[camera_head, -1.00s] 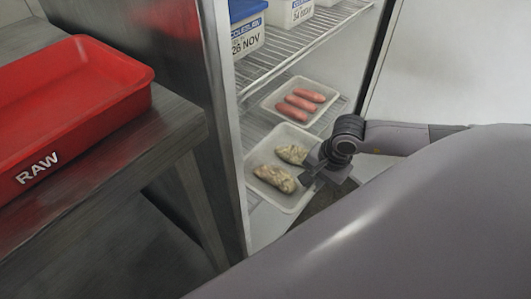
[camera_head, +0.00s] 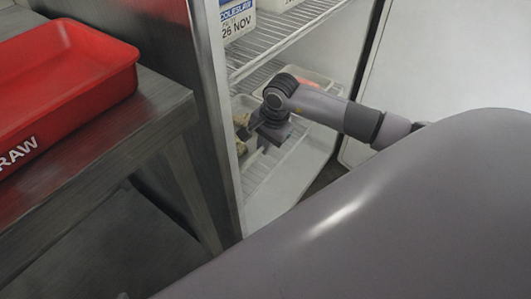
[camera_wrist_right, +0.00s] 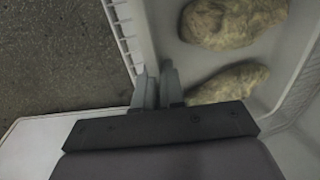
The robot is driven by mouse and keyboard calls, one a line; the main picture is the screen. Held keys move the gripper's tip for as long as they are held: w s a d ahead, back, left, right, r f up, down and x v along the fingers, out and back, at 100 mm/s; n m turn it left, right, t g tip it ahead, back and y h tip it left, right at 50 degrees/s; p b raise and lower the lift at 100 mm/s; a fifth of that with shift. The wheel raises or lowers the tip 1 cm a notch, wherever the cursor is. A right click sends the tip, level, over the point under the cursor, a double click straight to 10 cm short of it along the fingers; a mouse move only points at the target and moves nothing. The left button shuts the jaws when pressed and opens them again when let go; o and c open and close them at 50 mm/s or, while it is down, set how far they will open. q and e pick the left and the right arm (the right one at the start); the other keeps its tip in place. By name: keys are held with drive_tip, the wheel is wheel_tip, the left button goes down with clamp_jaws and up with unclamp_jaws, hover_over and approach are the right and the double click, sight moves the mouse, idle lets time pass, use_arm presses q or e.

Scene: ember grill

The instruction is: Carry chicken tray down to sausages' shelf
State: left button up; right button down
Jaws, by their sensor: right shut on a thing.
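The white chicken tray (camera_wrist_right: 170,48) holds two pale, mottled chicken pieces (camera_wrist_right: 230,22). In the head view, the tray (camera_head: 243,104) is at the left inside the open fridge, mostly hidden by my right wrist. My right gripper (camera_head: 264,138) is shut on the tray's near rim; the fingers (camera_wrist_right: 158,88) meet at the tray wall in the wrist view. The tray of sausages (camera_head: 325,84) is behind my wrist on the lower wire shelf, with only a bit of red sausage showing. The contact between chicken tray and shelf is hidden. My left gripper is out of view.
A wire shelf (camera_head: 275,38) with white labelled tubs (camera_head: 238,18) is above. The fridge's left post (camera_head: 212,100) is close to the chicken tray. A steel table (camera_head: 130,125) with a red RAW tray (camera_head: 75,75) stands left. The open fridge door (camera_head: 430,65) is at right.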

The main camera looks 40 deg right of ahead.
sight(263, 160)
drive_tip(key=x, duration=0.3)
drive_tip(key=shift+s+b, duration=0.35)
drive_tip(key=shift+d+f, duration=0.1)
drive_tip(key=shift+f, duration=0.15)
drive_tip(key=shift+r, duration=0.1)
drive_tip(key=c, duration=1.2)
unclamp_jaws()
drive_tip(key=shift+c, duration=0.2)
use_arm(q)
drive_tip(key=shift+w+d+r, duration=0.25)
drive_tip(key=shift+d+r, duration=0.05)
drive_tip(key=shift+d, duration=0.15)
